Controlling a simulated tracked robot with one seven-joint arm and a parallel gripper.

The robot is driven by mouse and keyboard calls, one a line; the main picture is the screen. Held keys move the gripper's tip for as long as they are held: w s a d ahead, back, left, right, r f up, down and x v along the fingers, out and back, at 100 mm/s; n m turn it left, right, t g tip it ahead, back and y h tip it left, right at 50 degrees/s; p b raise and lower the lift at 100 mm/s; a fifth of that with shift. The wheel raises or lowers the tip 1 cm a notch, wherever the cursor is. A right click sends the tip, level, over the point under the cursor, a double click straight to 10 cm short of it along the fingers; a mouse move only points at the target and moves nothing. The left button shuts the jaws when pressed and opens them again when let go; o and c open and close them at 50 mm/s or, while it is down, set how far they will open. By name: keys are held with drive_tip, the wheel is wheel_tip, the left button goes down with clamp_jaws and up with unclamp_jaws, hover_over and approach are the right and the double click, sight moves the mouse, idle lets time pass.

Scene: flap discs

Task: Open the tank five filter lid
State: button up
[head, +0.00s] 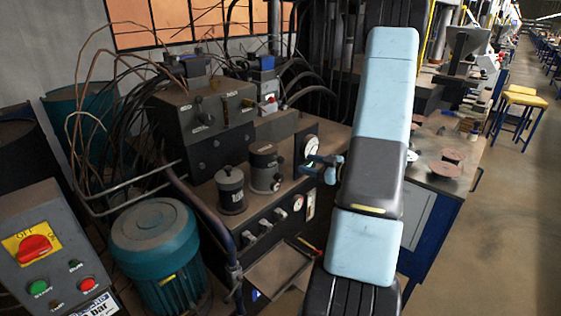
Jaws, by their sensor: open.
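Two dark grey cylindrical canisters with lids stand on the shelf of a hydraulic unit in the head view. The nearer canister (230,190) has a knob on its closed-looking lid and a small white label. The other canister (264,167) stands behind it to the right and also looks closed. Their labels are too small to read, so I cannot tell which is tank five's filter. My raised pale blue and grey arm fills the centre right.
A teal motor (158,255) and a control box with a red switch (34,248) stand at front left. A bench with discs (444,167) is right of my arm.

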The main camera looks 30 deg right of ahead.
sight(280, 158)
drive_tip(key=shift+t+y, duration=0.3)
drive_tip(key=shift+y, duration=0.4)
drive_tip(key=x, duration=0.4)
drive_tip(key=f+x, duration=0.1)
drive_tip(key=x, duration=0.6)
drive_tip(key=shift+a+f, duration=0.15)
drive_tip(key=shift+a, duration=0.45)
clamp_jaws()
